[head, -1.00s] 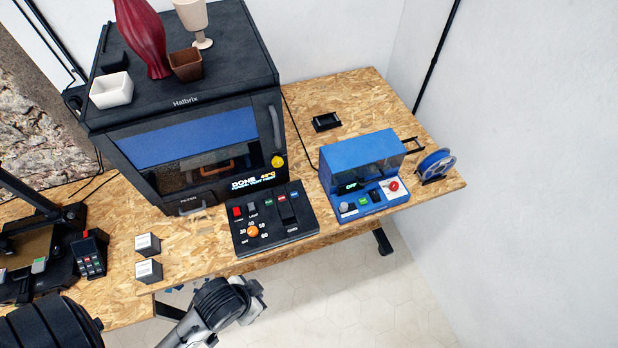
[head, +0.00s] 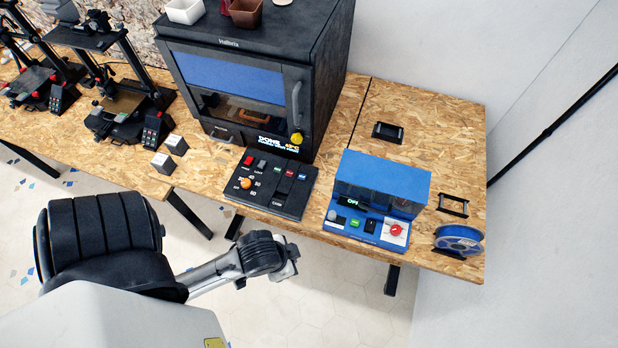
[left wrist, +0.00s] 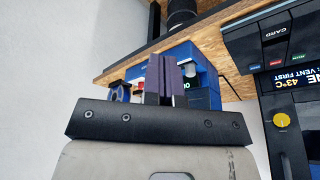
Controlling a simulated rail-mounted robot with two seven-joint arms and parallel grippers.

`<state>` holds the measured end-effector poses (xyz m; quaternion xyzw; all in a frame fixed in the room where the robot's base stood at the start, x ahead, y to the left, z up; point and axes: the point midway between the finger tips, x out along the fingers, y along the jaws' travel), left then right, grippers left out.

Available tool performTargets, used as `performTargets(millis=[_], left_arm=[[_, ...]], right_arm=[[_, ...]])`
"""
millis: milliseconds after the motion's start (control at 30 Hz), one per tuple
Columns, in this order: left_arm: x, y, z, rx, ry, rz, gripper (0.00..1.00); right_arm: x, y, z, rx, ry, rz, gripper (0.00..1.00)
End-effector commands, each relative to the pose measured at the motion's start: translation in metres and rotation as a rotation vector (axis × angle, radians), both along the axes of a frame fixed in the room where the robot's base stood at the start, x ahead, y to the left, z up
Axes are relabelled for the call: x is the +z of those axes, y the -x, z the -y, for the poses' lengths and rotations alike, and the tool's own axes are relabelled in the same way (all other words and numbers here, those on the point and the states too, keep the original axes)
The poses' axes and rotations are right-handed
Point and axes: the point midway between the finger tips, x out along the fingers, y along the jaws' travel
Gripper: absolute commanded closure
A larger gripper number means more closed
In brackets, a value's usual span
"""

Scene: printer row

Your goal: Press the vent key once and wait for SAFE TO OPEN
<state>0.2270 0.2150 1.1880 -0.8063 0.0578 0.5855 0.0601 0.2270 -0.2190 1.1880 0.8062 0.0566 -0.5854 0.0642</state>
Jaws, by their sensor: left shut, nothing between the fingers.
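The enclosed printer (head: 258,75) is black with a blue band; its lit display (head: 278,143) reads DONE and 43°C, with a small line ending VENT FIRST in the left wrist view (left wrist: 295,83). The black control panel (head: 262,208) before it carries a red key (head: 248,160), a grey key, an orange knob (head: 246,183), and green, red and blue keys at its right. I cannot read which is the vent key. My left gripper (head: 290,262) is off the table's front edge, apart from the panel. Its fingers (left wrist: 171,80) are shut and empty. My right gripper is not in view.
A blue machine (head: 380,195) showing OFF stands right of the panel, with a blue spool (head: 458,238) beyond it. Two small boxes (head: 176,144) sit left of the panel. Open-frame printers (head: 125,105) stand further left. Floor before the table is clear.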

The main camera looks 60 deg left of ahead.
Motion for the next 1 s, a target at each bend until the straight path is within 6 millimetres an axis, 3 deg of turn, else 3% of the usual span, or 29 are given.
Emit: performTargets(millis=[367, 567, 800, 1000], left_arm=[[-0.003, -0.003, -0.005, -0.028, -0.014, 0.011, 1.00], [-0.020, -0.034, -0.023, -0.220, -0.052, 0.112, 1.00], [-0.040, -0.089, -0.085, -0.516, -0.118, 0.279, 1.00], [-0.031, -0.132, -0.157, -0.659, -0.189, 0.393, 1.00]], right_arm=[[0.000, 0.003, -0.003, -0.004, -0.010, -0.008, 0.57], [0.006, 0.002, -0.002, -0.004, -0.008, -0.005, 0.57], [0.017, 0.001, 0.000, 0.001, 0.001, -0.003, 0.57], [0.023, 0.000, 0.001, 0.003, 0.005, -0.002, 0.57]])
